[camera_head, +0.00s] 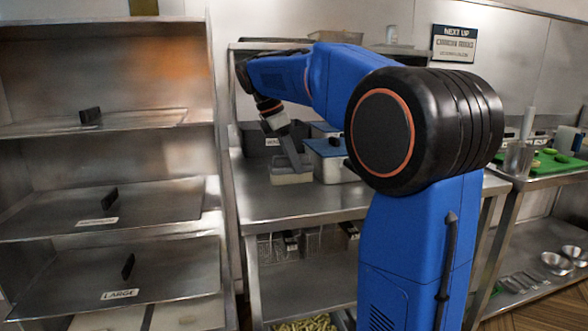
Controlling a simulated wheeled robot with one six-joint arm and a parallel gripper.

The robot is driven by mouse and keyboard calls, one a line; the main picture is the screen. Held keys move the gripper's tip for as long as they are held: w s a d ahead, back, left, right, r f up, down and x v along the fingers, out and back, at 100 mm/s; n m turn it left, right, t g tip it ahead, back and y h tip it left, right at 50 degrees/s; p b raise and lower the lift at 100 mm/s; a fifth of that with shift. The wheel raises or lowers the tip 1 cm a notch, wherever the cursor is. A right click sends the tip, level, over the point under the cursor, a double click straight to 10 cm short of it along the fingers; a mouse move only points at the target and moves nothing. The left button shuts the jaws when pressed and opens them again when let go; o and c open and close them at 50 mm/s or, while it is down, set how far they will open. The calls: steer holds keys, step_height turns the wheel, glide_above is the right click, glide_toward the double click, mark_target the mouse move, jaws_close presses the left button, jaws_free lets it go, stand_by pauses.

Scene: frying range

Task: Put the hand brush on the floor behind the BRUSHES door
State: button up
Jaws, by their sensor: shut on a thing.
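My gripper (296,160) points down over the steel worktable, left of my large blue arm. Its jaws are shut at a small pale container (292,178) on the worktable; the exact grip is too small to make out. I cannot pick out a hand brush in this view. No door marked BRUSHES can be read here, and my arm hides part of the scene.
A steel rack (45,210) with several shelves, one labelled LARGE, stands at left. Blue-lidded (328,148) and dark bins crowd the worktable (255,190) beside my gripper. Its front left is clear. A green board (555,163) and metal bowls (556,264) are at right.

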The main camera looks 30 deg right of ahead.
steer(key=shift+f, duration=1.15)
steer(key=shift+f, duration=0.1)
steer(key=o, duration=1.1)
steer(key=shift+o, duration=0.2)
